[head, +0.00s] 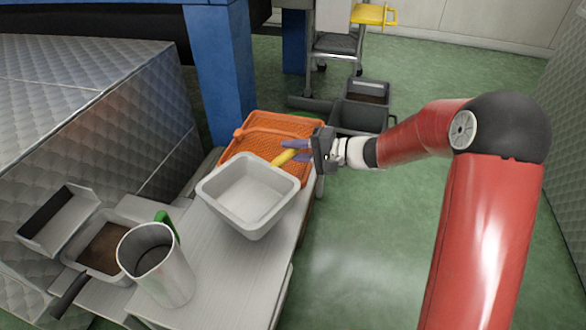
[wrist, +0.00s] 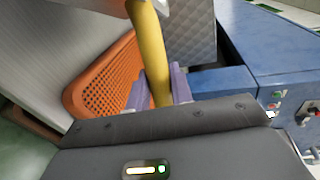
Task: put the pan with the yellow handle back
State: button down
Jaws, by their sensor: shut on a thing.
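The pale grey square pan (head: 247,196) with the yellow handle (head: 284,158) is over the far half of the light bench top, in front of the orange perforated tray (head: 272,134). The pan looks empty and roughly level. I cannot tell whether it touches the bench. My gripper (head: 296,149) comes from the right, and its purple fingers are shut on the handle. In the wrist view, the yellow handle (wrist: 151,50) runs up between the two fingers (wrist: 161,88). Most of the pan is out of that view.
A metal jug (head: 158,268) with a green handle stands at the near left of the bench. Beside it are a pan with brown contents (head: 84,262) and a tilted grey tray (head: 47,238). A blue post (head: 219,65) rises behind. A trolley (head: 335,42) stands farther back.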

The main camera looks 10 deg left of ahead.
jog(key=shift+f+b, duration=0.35)
jog(key=shift+f, duration=2.25)
jog(key=shift+f, duration=0.15)
jog(key=c, duration=1.5)
grip_release()
